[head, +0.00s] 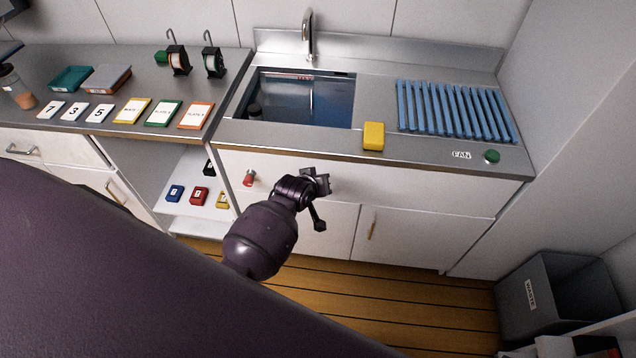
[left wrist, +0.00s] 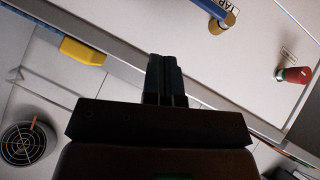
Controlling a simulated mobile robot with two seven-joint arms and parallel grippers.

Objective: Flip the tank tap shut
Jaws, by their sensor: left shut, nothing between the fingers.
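The tank tap (left wrist: 222,22) shows at the top of the left wrist view, partly cut off, with a brass-coloured body, a blue lever and a TAP label beside it on the white cabinet front. In the head view it is hidden behind my left gripper (head: 321,181). That gripper is in front of the sink cabinet, shut and empty. In the left wrist view its fingers (left wrist: 163,75) are together and appear apart from the tap. The tank (head: 300,98) is the sink basin with bluish water. My right gripper is not in view.
A red knob (head: 249,179) is on the cabinet front, left of my gripper. A yellow sponge (head: 373,136) lies near the counter's front edge. A blue slatted rack (head: 455,110) and a green button (head: 492,156) are at the right. A grey waste bin (head: 560,295) stands on the floor.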

